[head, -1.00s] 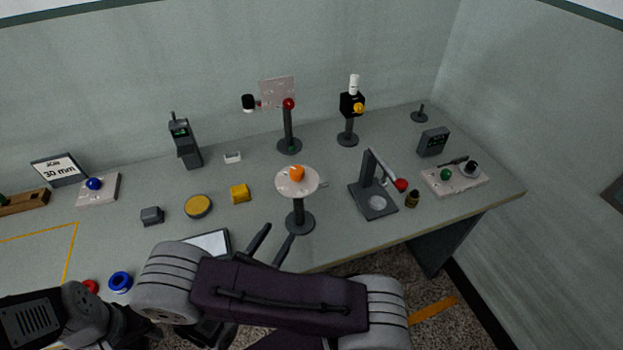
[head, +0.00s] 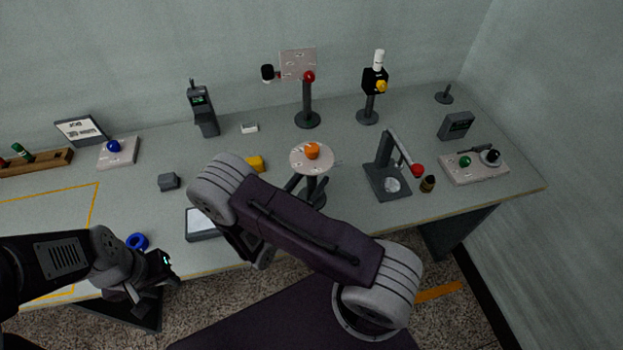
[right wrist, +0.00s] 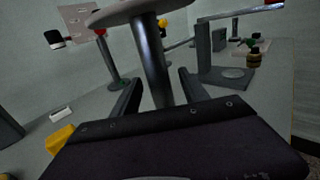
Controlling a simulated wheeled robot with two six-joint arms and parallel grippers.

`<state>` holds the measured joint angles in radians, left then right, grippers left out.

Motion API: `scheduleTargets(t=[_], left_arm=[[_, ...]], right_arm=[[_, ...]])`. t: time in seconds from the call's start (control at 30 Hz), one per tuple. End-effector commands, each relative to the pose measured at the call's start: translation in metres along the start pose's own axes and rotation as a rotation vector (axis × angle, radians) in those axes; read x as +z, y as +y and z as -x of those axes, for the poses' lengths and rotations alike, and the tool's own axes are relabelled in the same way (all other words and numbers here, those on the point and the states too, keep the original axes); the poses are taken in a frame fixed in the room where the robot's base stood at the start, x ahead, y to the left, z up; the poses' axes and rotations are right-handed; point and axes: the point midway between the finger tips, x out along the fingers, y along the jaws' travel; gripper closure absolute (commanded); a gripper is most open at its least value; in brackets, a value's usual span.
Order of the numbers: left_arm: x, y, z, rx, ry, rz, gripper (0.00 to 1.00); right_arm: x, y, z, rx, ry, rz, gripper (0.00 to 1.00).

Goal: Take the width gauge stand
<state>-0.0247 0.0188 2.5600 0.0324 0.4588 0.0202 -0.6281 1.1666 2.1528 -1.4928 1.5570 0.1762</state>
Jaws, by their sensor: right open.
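A stand with a round speckled plate (head: 304,158), an orange knob (head: 312,151) and a dark post stands near the table's front middle; I take it as the width gauge stand. My right gripper (head: 306,186) is open at this post, below the plate. In the right wrist view the post (right wrist: 150,62) stands between the two open fingers (right wrist: 159,88), and the plate overhangs them. I cannot tell if either finger touches it. The stand's base is partly hidden in the head view. My left gripper (head: 150,290) is low at the left, near the table's front edge; its jaws are unclear.
Right of the stand is a dark angled fixture (head: 386,180) with a red-ended lever. Behind stand a post with a square plate (head: 298,64) and a post with a black head (head: 375,80). A yellow block (head: 256,163) lies left, a blue ring (head: 137,241) near the left arm.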

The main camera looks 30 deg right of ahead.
Motion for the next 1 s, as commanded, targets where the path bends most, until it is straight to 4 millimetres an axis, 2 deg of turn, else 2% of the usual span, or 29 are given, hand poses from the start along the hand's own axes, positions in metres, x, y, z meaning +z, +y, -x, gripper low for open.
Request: scheduleTargets(t=[0.2,0.27,0.4,1.0], left_arm=[[0.0000,0.0000,-0.0001,0.000,0.000,0.000,0.64],[0.0000,0.0000,-0.0001,0.000,0.000,0.000,0.64],[0.0001,0.0000,-0.0001,0.000,0.000,0.000,0.64],[0.0000,0.0000,-0.0001,0.000,0.000,0.000,0.64]], right_arm=[[-0.0005,0.0003,-0.0023,0.001,0.000,-0.001,0.48],[-0.0004,0.0003,-0.0022,0.001,0.000,-0.001,0.62],[-0.0004,0.0003,-0.0021,0.001,0.000,-0.001,1.00],[-0.0006,0.0002,-0.0020,0.001,0.001,-0.001,1.00]])
